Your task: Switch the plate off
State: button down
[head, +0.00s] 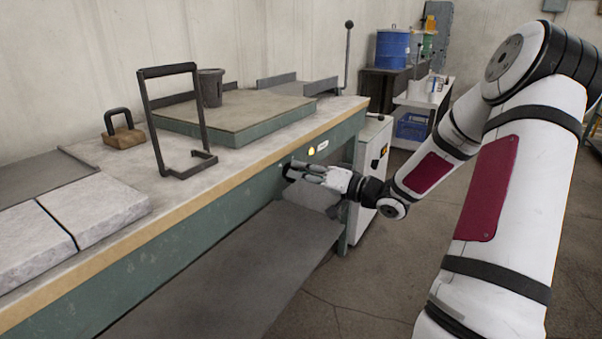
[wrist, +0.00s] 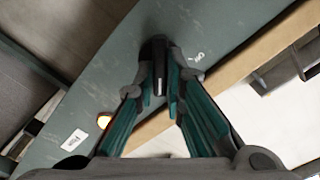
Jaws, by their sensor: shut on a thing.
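A black knob (wrist: 158,52) sits on the green front panel of the bench. My gripper (wrist: 164,82) is shut on it, with one finger on each side. In the head view my gripper (head: 291,170) is at the panel and hides most of the knob. A small white marking (wrist: 197,57) is beside the knob, too small to read surely. The plate (head: 235,112), a broad flat slab with green sides, lies on the bench above.
On the bench (head: 185,205) stand a black frame (head: 151,125), a dark cup (head: 210,88), a handled block (head: 123,133) and pale stone slabs (head: 95,210). A grey shelf (head: 235,265) juts out below the panel. A white cabinet (head: 370,170) is close beyond my gripper. Floor at right is clear.

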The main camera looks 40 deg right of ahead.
jog(key=shift+n, duration=0.4)
jog(key=n+b, duration=0.1)
jog(key=n, duration=0.4)
jog(key=n+b, duration=0.2)
jog(key=n, duration=0.4)
jog(key=n+b, duration=0.2)
jog(key=n, duration=0.4)
jog(key=shift+s+a+f, duration=0.1)
jog(key=shift+s+a, duration=0.05)
jog(key=shift+a, duration=0.2)
jog(key=c, duration=1.7)
grip_release()
jog(key=shift+o, duration=0.2)
